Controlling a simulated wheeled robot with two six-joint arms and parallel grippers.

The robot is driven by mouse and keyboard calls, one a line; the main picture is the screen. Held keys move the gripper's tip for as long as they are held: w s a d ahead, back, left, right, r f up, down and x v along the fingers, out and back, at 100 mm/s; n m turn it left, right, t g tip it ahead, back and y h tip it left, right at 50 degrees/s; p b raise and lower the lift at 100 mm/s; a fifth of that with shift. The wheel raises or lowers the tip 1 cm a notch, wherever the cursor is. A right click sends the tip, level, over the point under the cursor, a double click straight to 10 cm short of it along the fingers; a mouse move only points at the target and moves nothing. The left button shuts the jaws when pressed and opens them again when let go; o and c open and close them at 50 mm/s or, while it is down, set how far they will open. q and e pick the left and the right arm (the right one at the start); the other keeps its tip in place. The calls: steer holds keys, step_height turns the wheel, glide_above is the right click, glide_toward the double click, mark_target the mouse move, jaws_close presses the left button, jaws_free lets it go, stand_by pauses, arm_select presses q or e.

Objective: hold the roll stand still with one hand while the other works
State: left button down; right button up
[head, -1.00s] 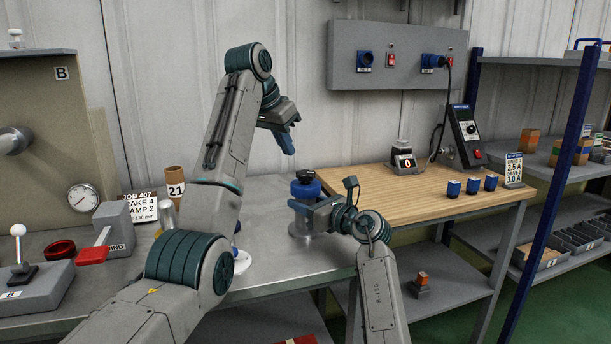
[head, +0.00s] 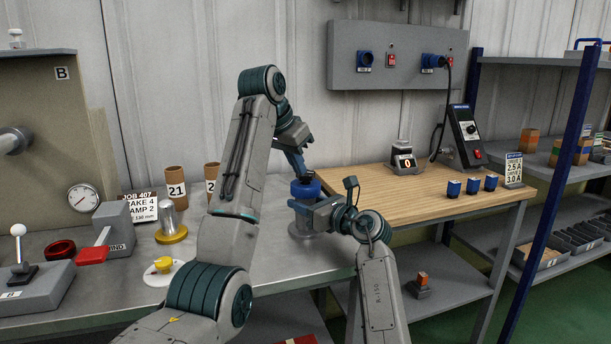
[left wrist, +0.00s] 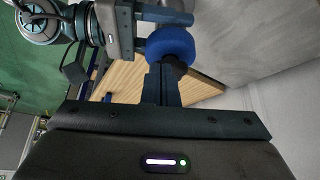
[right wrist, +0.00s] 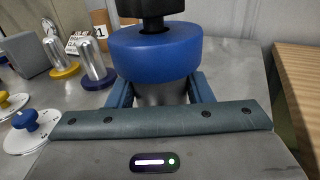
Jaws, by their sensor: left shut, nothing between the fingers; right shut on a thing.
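The roll stand is a grey metal cylinder (head: 302,228) with a thick blue ring (head: 305,191) and a black knob on top, standing upright on the grey bench. My right gripper (head: 300,208) is shut around the grey body just below the ring. In the right wrist view its fingers (right wrist: 161,92) sit on either side of the body under the blue ring (right wrist: 155,55). My left gripper (head: 302,172) is shut and empty, fingertips pointing down at the black knob. In the left wrist view the fingers (left wrist: 161,85) overlap the knob; I cannot tell whether they touch.
Left on the bench are a metal post on a yellow base (head: 171,224), a white disc with a yellow knob (head: 162,266), cardboard tubes (head: 175,182), a red-handled lever (head: 92,256) and a red ring (head: 60,249). A wooden table (head: 420,198) with blue blocks stands right.

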arm_select(q)
steer(key=shift+f, duration=1)
steer(key=shift+w, duration=0.2)
steer(key=shift+w+a, duration=0.15)
steer(key=shift+a, duration=0.2)
steer(key=shift+w+a, duration=0.25)
steer(key=shift+a, duration=0.05)
steer(key=shift+w, duration=0.1)
steer(key=shift+w+a, duration=0.3)
steer(key=shift+w, duration=0.1)
stand_by(0.4)
steer(key=shift+s+a, duration=0.1)
